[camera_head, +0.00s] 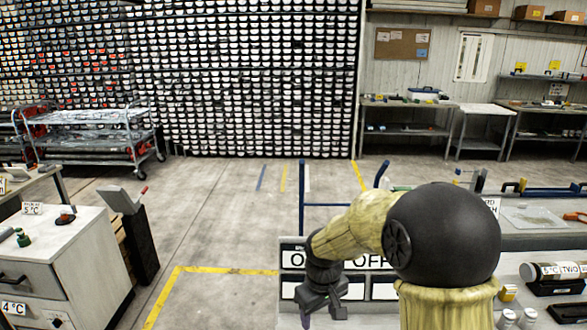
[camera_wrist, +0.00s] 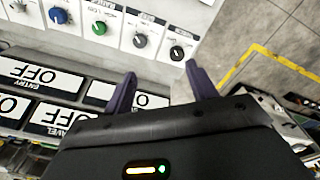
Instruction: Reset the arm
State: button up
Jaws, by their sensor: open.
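My gripper (camera_head: 322,303) hangs low in front of a panel with black-on-white OFF labels (camera_head: 376,262) in the head view. In the wrist view, my gripper (camera_wrist: 160,85) has two dark purple fingers standing well apart, with nothing between them. Behind the fingers are the OFF plates (camera_wrist: 35,75) and a row of knobs, among them a blue knob (camera_wrist: 58,15), a green knob (camera_wrist: 99,28) and a black knob (camera_wrist: 177,53). The fingers look clear of the knobs, but the exact gap cannot be told.
A bench (camera_head: 535,238) at the right holds a labelled cylinder (camera_head: 552,272) and small parts. A cabinet (camera_head: 75,262) stands at the left. A metal cart (camera_head: 90,135) is farther back. The concrete floor (camera_head: 215,225) between is open, with yellow lines.

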jog(key=s+d+m+t, duration=0.1)
jog(key=s+d+m, duration=0.5)
jog(key=s+d, duration=0.3)
jog(key=s, duration=0.4)
jog(key=shift+s+d+r+t, duration=0.15)
jog(key=shift+s+r+t, duration=0.05)
jog(key=shift+s+t, duration=0.2)
jog(key=shift+c, duration=0.5)
jog(key=c, duration=0.4)
jog(key=shift+o, duration=0.2)
jog(key=shift+w, duration=0.2)
